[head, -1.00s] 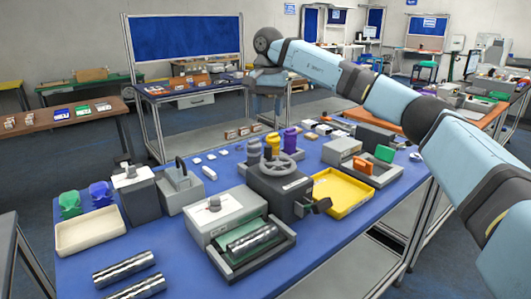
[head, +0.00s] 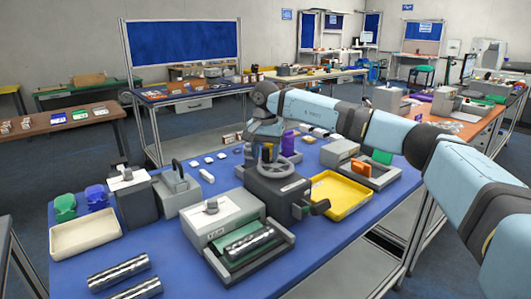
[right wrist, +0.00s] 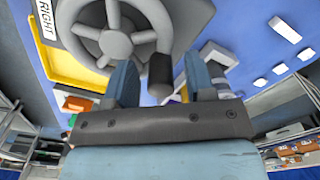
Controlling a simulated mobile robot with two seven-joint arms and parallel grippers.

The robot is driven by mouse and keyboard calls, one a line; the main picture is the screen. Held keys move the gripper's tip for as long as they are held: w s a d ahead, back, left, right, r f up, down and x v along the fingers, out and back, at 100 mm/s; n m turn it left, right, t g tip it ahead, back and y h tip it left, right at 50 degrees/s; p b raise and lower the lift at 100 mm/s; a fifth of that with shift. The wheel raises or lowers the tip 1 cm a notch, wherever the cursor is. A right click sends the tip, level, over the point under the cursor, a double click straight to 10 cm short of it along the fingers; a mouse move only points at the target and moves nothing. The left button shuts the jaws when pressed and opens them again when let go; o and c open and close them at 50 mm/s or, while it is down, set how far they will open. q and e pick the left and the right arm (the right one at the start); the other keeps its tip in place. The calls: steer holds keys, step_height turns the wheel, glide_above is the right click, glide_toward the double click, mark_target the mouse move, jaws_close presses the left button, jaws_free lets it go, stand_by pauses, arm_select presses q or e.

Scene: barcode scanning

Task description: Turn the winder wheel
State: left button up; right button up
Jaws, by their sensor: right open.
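The grey winder wheel (head: 284,169) sits on top of the dark winder box (head: 267,189) in the middle of the blue table. In the right wrist view the wheel (right wrist: 115,44) lies at upper left, its top edge cut off. My right gripper (head: 262,154) is over the wheel's far left side, pointing down. In the right wrist view the gripper (right wrist: 158,78) is open, with a dark upright knob (right wrist: 160,70) of the wheel between its two fingers. A gap shows on both sides of the knob. My left gripper is not in view.
A grey machine (head: 217,222) with a metal roller stands in front. A purple bottle (head: 288,140) stands close behind the wheel.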

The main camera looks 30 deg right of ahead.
steer(key=shift+c, duration=0.5)
steer(key=c, duration=0.8)
steer(key=shift+d+r+p, duration=0.1)
steer(key=shift+p, duration=0.25)
